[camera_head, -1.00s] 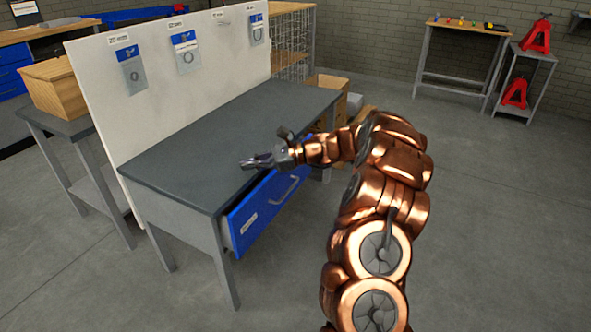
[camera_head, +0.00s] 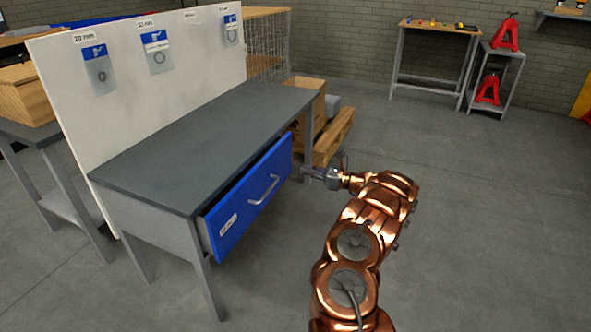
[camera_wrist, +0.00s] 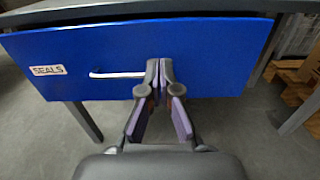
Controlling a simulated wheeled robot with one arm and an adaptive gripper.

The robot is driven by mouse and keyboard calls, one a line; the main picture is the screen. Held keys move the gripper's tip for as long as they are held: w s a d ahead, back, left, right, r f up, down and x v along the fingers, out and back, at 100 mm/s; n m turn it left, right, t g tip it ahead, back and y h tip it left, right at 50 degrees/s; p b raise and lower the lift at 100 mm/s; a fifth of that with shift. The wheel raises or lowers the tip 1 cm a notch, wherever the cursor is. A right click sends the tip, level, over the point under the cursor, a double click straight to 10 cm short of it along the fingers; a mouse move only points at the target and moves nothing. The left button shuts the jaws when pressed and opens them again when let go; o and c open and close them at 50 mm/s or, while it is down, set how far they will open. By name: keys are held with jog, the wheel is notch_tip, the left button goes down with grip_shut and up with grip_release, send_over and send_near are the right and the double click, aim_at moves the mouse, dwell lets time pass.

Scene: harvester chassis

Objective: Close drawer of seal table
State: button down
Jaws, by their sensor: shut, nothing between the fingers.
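The seal table (camera_head: 200,128) has a dark grey top and grey legs. Its blue drawer (camera_head: 236,222) stands partly open, pulled out from under the front edge. The drawer has a silver bar handle (camera_head: 264,190) and a small label. In the wrist view the blue drawer front (camera_wrist: 215,70) faces me, with the label "SEALS" (camera_wrist: 46,70) at left and the handle (camera_wrist: 112,75) left of the fingers. My gripper (camera_head: 308,172) is shut and empty, in front of the drawer's right part. It also shows in the wrist view (camera_wrist: 160,68); contact with the drawer cannot be told.
A white board (camera_head: 130,95) with hanging seal packets stands along the table's back. A wooden pallet (camera_head: 334,137) lies beyond the table's right end. Open floor (camera_head: 470,220) spreads to the right. A far workbench (camera_head: 437,30) and red jack stands (camera_head: 490,90) are distant.

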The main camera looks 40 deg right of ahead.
aim_at(268, 160)
jog(key=b+x, duration=0.3)
jog(key=x, duration=0.9)
jog(key=shift+s, duration=0.1)
jog(key=shift+w+a, duration=0.2)
jog(key=shift+w, duration=0.2)
jog(key=x, duration=0.4)
jog(key=shift+w+a, duration=0.1)
jog(key=shift+w+a+r, duration=0.1)
jog(key=shift+w+a, duration=0.1)
jog(key=shift+w, duration=0.1)
